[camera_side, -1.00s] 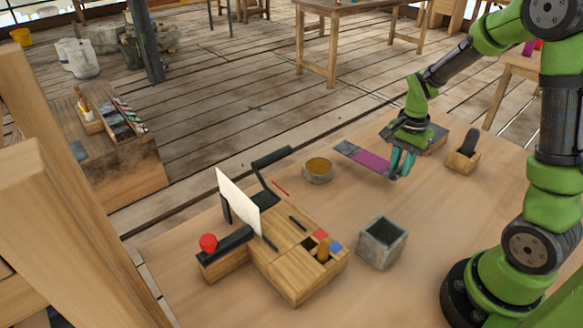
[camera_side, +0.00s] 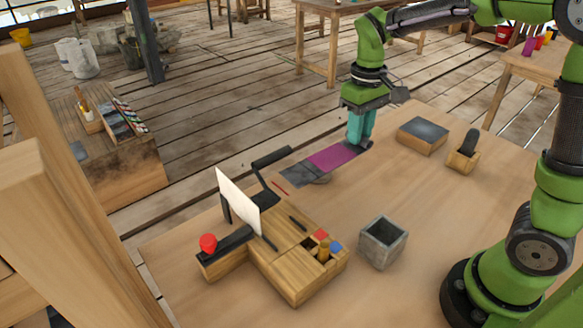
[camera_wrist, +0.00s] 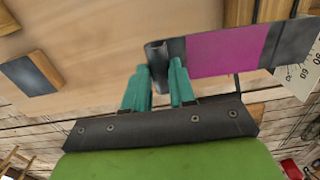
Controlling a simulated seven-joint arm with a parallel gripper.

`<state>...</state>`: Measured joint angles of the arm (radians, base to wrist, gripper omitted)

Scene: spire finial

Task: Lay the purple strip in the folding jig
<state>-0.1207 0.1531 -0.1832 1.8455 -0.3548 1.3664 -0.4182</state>
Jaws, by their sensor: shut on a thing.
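The strip is purple in the middle (camera_side: 332,157) with dark grey ends, and it also shows in the wrist view (camera_wrist: 228,52). My gripper (camera_side: 360,142) is shut on its right end, seen at the fingertips in the wrist view (camera_wrist: 163,72). The strip is held roughly flat above the table, its free end pointing left toward the jig. The folding jig (camera_side: 285,262) is a wooden block with an upright white panel (camera_side: 238,203), black arms and a red knob (camera_side: 208,242). The strip is apart from the jig, to its upper right.
A dark-topped wooden block (camera_side: 423,135) and a small wooden holder with a dark upright piece (camera_side: 463,158) stand to the right. A grey square cup (camera_side: 382,242) stands right of the jig. The right tabletop is clear.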

